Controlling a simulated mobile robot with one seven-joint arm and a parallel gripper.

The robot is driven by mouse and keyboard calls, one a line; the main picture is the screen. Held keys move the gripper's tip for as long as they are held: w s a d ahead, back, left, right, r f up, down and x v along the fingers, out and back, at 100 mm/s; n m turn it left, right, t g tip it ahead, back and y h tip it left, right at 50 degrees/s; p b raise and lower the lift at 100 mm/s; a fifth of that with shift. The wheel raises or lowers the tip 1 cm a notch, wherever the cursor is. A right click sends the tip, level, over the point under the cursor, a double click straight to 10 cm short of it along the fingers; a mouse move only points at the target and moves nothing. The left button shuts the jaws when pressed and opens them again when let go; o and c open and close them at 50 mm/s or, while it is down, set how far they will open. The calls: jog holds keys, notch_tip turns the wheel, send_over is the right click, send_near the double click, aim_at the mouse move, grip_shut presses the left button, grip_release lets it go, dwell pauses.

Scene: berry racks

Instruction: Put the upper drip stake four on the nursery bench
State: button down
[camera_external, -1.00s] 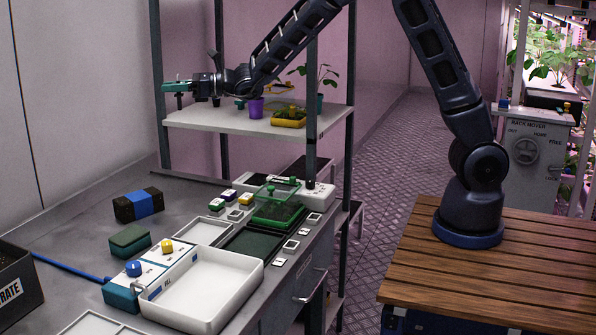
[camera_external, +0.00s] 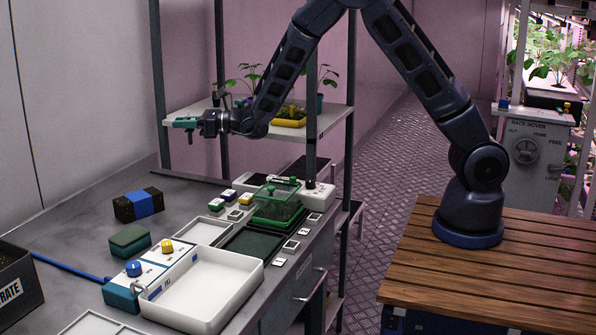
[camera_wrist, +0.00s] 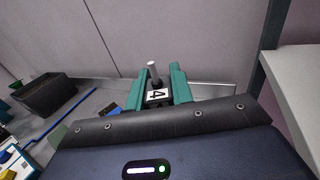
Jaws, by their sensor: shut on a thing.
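My gripper (camera_external: 186,123) is at the left front of the rack's upper shelf (camera_external: 325,122), above the back of the grey bench (camera_external: 78,226). In the wrist view its green fingers (camera_wrist: 165,92) are shut on a drip stake (camera_wrist: 158,95). The stake has a black block with a white label reading 4 and a pale round rod end. The stake's lower part is hidden in the wrist view, and in the outside view I can barely make it out at the fingers.
On the bench stand a black and blue block (camera_external: 138,205), a green sponge-like block (camera_external: 130,239), a white tray (camera_external: 252,268), a control box (camera_external: 122,292) and a green-lidded box (camera_external: 278,205). A rack post (camera_external: 311,90) rises beside my arm. The bench's back left is clear.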

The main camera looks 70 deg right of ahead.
jog(key=shift+f, duration=5.6)
jog(key=shift+f, duration=0.6)
jog(key=c, duration=1.2)
grip_release()
jog(key=shift+c, duration=0.2)
jog(key=shift+r, duration=0.2)
jog(key=shift+r, duration=0.3)
jog(key=shift+v, duration=2.05)
jog(key=shift+r, duration=0.1)
